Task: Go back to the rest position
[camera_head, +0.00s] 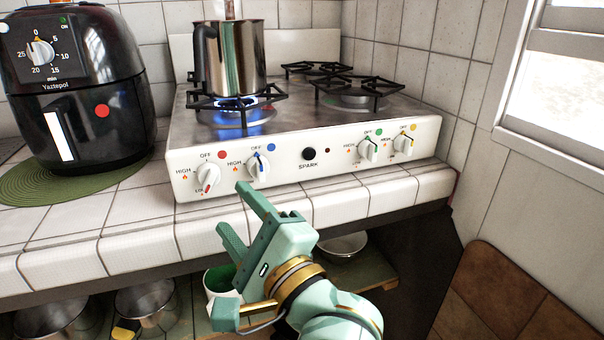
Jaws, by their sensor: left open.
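My left gripper (231,207) is open and empty. It is in front of the stove's front panel, below the knob with the blue dot (258,167), and looks apart from it. The white stove (330,160) stands on the tiled counter. A shiny metal pot (238,62) sits on its left front burner, where a blue flame (240,103) burns. My right gripper is not in view.
A black air fryer (85,115) stands on a green round mat (30,188) at the left. The tiled counter edge (140,247) runs below the stove. Metal bowls (145,300) and a green-and-white container (219,278) are on the shelf underneath. A window (560,75) is at the right.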

